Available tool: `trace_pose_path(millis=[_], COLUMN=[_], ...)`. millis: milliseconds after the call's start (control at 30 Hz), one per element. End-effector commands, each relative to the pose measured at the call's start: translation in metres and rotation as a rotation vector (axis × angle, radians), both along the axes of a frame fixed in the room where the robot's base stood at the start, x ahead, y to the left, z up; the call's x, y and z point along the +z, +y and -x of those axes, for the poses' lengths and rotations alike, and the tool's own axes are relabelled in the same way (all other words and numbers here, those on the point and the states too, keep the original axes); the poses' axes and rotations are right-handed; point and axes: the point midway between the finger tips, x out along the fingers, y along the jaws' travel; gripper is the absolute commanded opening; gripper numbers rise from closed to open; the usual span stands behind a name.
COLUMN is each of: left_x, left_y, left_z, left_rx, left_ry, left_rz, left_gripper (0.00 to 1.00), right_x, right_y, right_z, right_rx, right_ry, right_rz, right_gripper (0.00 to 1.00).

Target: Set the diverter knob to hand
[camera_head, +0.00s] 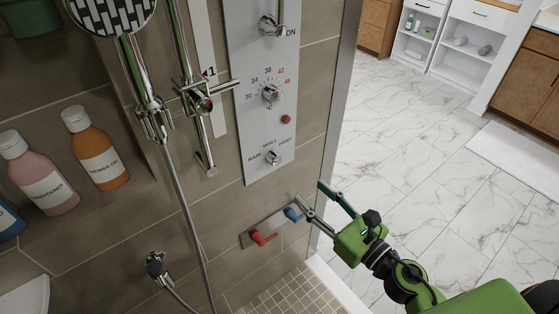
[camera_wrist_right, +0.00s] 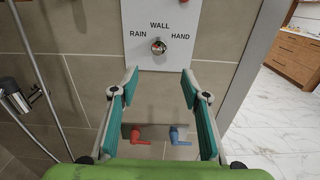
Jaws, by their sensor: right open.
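The diverter knob (camera_head: 272,157) is a small chrome knob low on the pale shower panel, with RAIN, WALL and HAND printed around it. In the right wrist view the knob (camera_wrist_right: 158,46) lies beyond and a little above the gap between my fingertips. RAIN is on its left, WALL above, HAND on its right. I cannot tell surely which label it points to. My right gripper (camera_head: 310,190) is open and empty, below and right of the knob in the head view, not touching it. The gripper (camera_wrist_right: 160,72) shows two teal-padded fingers spread apart. My left gripper is not in view.
Below the panel is a plate with a red lever (camera_head: 262,238) and a blue lever (camera_head: 293,214), close to my right fingers. A temperature dial (camera_head: 270,95) and a red button (camera_head: 286,119) sit above the knob. The hand-shower hose (camera_head: 188,215) hangs to the left.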

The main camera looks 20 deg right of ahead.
Motion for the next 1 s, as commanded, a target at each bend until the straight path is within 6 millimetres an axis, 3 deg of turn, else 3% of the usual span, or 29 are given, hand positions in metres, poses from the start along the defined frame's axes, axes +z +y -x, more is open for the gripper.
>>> trace_pose_path(millis=[167, 700, 1000], left_x=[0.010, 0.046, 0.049], left_y=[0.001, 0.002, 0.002], left_z=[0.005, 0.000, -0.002], left_rx=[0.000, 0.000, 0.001], left_ry=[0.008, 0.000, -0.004], left_rz=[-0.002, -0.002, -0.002], left_gripper=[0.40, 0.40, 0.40], right_x=[0.008, 0.007, 0.004], right_y=[0.007, 0.040, 0.048], right_z=[-0.015, -0.109, -0.129], right_rx=[0.006, 0.003, 0.004], right_ry=[-0.016, -0.012, -0.011], right_rz=[0.018, 0.013, 0.014], right_gripper=[0.42, 0.42, 0.42])
